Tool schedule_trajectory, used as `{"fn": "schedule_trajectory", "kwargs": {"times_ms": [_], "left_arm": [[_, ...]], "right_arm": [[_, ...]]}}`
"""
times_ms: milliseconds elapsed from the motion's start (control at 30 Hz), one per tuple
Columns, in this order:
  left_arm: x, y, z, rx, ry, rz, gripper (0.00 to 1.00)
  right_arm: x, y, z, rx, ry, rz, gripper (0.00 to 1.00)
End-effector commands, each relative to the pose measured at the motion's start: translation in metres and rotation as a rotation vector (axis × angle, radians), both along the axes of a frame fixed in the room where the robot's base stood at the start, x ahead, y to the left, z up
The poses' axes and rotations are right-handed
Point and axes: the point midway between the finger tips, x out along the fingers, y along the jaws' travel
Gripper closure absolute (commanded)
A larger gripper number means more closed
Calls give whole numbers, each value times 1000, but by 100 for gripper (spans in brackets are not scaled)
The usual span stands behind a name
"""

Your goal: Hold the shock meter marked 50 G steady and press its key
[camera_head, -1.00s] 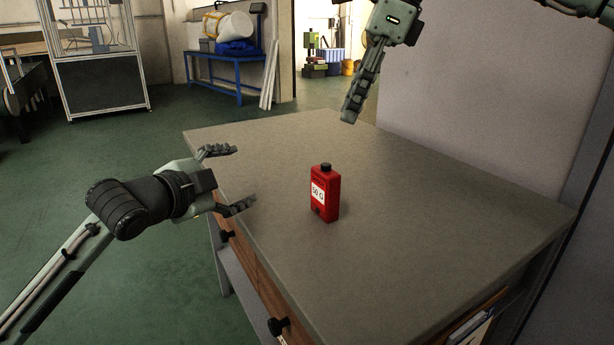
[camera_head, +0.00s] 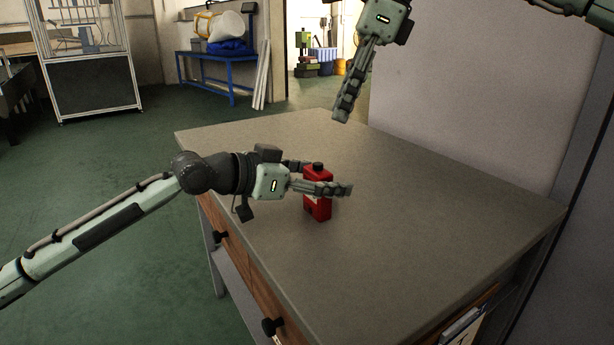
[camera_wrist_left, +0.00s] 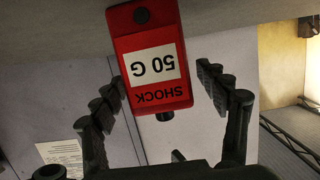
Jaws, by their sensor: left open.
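The red shock meter (camera_head: 317,207) stands upright on the table, with a black cap (camera_head: 318,166) on top. My left gripper (camera_head: 323,177) is open, with its fingers on either side of the meter; one finger hides part of its front. In the left wrist view the meter (camera_wrist_left: 181,92) appears upside down between the open fingers (camera_wrist_left: 162,78), with gaps visible beside it. My right gripper (camera_head: 343,108) hangs above the table's far side, seen edge-on, away from the meter.
The grey tabletop (camera_head: 420,220) is otherwise clear. A pale panel (camera_head: 470,95) rises along its right rear side. Drawers with dark knobs (camera_head: 270,326) are on its front. A blue bench (camera_head: 217,65) stands far behind.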

Motion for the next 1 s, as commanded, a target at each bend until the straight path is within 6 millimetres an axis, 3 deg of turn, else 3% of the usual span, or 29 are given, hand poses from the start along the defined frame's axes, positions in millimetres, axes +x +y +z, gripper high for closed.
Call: {"fn": "schedule_trajectory", "kwargs": {"times_ms": [200,533,1000], "left_arm": [[11,-16,-5,0,-1,0,26],[12,-18,-7,1,-1,1,27],[12,-18,-7,1,-1,1,83]], "right_arm": [[0,0,0,0,0,0,66],[0,0,0,0,0,0,66],[0,0,0,0,0,0,67]]}}
